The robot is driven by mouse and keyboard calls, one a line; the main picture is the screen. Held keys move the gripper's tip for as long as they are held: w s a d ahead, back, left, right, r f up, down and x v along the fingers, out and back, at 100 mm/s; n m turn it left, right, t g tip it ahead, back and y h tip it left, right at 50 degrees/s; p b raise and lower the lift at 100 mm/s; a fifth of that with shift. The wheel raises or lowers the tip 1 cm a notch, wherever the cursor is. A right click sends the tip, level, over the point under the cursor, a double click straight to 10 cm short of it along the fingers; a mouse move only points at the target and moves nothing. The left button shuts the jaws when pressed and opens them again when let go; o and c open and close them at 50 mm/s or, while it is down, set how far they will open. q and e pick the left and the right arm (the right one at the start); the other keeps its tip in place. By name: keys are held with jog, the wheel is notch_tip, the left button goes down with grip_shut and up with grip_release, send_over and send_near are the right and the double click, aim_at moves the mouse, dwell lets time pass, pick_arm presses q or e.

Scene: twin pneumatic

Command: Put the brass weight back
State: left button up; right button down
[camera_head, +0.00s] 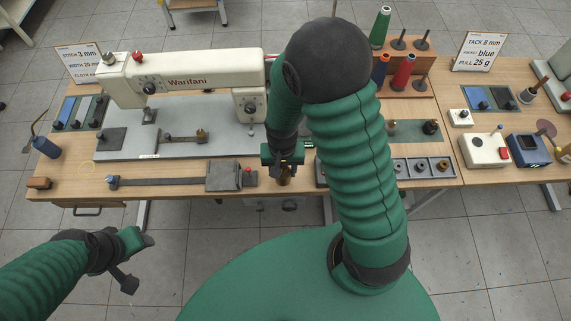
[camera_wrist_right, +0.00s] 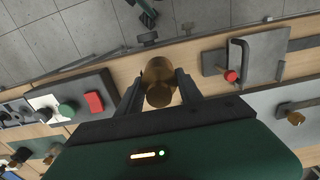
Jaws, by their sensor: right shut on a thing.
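The brass weight (camera_head: 285,179) is between the fingers of my right gripper (camera_head: 283,171), over the front part of the table. In the right wrist view the brass weight (camera_wrist_right: 158,80) stands out between the two dark fingers of the right gripper (camera_wrist_right: 157,88), which is shut on it. The weight's underside and its clearance from the table cannot be told. My left gripper (camera_head: 139,262) is open and empty, in front of the table at the lower left. A grey tray (camera_head: 425,176) with several round places stands right of my right arm, partly hidden by it.
A sewing machine (camera_head: 190,84) stands at the back left. A grey clamp block (camera_head: 223,176) with a bar lies left of my right gripper. Thread spools (camera_head: 403,72) stand on a wooden rack behind. A white box (camera_head: 485,151) and blue device (camera_head: 528,149) are at the right.

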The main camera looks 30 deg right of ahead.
jog(key=shift+w+d, duration=0.4)
jog(key=shift+w, duration=0.2)
jog(key=shift+w+d, duration=0.35)
jog(key=shift+w, duration=0.2)
jog(key=shift+w+f, duration=0.1)
jog(key=shift+f, duration=0.05)
notch_tip(320, 180, down, 3)
jog(key=shift+f, duration=0.1)
jog(key=shift+d+f, duration=0.1)
jog(key=shift+d, duration=0.25)
jog(key=c, duration=0.8)
grip_release()
jog(key=shift+a, duration=0.15)
jog(key=shift+o, duration=0.2)
jog(key=shift+a, duration=0.1)
